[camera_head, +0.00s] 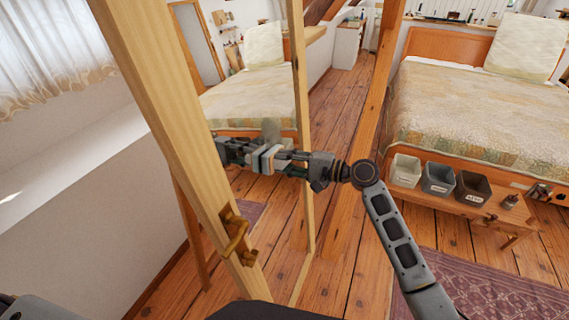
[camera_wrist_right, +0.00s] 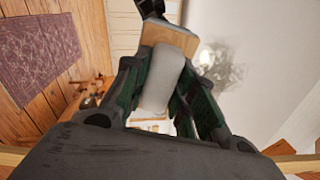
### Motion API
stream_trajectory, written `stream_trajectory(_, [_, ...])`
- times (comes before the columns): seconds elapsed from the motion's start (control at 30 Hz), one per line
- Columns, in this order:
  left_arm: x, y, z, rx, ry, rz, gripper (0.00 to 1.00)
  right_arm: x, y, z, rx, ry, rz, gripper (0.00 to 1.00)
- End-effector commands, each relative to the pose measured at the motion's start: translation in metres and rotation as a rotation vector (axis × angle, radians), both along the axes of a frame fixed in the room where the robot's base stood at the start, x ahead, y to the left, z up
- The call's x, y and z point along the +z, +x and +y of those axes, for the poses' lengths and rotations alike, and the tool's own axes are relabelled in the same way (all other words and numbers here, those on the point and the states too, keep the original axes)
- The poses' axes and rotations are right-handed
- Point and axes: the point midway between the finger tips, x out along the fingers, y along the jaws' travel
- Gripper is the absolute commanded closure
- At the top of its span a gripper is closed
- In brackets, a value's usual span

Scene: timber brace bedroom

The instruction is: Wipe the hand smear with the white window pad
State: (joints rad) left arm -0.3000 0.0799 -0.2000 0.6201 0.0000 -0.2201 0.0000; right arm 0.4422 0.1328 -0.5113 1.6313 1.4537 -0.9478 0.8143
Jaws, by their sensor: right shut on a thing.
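A tall mirror with a light wooden frame (camera_head: 178,120) stands at the left in the head view. A grey hand smear (camera_head: 270,130) shows on its glass, just above my right gripper (camera_head: 273,160). The smear also shows in the right wrist view (camera_wrist_right: 220,68), right of the fingers. My right gripper is shut on the white window pad (camera_head: 262,156), which has a pale body and a tan wooden part in the right wrist view (camera_wrist_right: 160,82). The pad is close to the glass; I cannot tell whether it touches. My left gripper is out of view.
A brass-coloured fitting (camera_head: 234,232) sits low on the mirror frame. A bed (camera_head: 480,110) and a wooden bench (camera_head: 450,205) with several small bins stand at the right. A purple rug (camera_head: 490,295) lies on the plank floor. The glass reflects a bed and my arm.

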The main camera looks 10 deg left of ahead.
Motion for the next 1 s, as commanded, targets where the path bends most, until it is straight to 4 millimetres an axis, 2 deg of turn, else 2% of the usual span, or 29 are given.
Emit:
stream_trajectory(0.27, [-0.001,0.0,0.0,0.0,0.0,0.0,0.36,0.0,0.002,0.0,0.0,0.001,-0.001,0.93])
stream_trajectory(1.0, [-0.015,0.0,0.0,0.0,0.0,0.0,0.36,0.0,0.036,-0.004,0.0,0.001,0.0,0.93])
